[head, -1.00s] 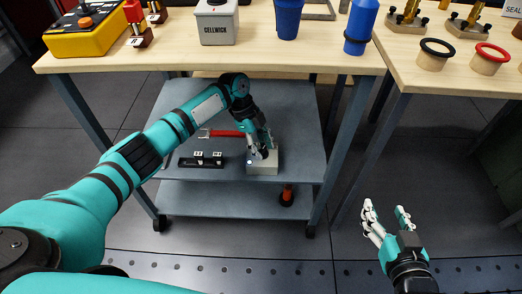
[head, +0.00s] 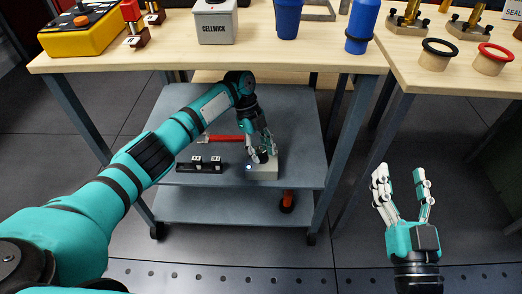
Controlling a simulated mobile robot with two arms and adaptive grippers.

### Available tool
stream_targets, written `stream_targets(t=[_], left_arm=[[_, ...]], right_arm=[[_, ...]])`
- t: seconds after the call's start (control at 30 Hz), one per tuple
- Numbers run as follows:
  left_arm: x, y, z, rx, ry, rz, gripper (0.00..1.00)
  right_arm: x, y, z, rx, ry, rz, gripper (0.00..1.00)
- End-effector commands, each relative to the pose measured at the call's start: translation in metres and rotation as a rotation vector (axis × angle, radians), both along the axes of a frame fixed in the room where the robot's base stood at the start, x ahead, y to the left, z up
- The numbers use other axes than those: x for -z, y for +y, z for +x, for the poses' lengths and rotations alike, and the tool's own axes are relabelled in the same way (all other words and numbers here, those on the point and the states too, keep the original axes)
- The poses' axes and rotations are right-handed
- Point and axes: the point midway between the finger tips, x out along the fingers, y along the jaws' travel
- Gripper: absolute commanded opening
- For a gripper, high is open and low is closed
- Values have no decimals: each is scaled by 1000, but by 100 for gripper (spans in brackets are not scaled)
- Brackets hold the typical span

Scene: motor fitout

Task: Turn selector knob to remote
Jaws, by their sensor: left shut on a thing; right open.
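The selector box (head: 264,173) is a small pale block near the front right of the grey cart's upper shelf. Its dark knob (head: 262,157) shows partly between my fingers, and a small light spot is on the box's top left. My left gripper (head: 261,154) reaches down onto the knob from above and is shut on it. The fingers hide most of the knob, so I cannot tell which position it points to. My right gripper (head: 402,185) is open and empty, fingers up, over the floor right of the cart.
On the cart (head: 225,186) lie a black rail with two white-topped parts (head: 199,165) and a red-handled tool (head: 225,139).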

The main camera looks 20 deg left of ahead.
Motion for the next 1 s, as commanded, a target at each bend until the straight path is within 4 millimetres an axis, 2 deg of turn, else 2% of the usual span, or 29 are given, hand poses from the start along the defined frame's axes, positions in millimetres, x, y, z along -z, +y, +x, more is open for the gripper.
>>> stream_targets(t=[0.07,0.1,0.27,0.57,1.0], left_arm=[[1,0,0,-1,1,2,4],[1,0,0,-1,1,2,40],[0,0,0,-1,1,2,60],[-3,1,1,-2,-1,1,60],[-61,23,13,-3,-1,0,60]], right_arm=[[0,0,0,0,0,0,56],[0,0,0,0,1,0,56],[0,0,0,1,1,0,56],[1,0,0,-1,3,-1,56],[0,0,0,0,2,0,56]])
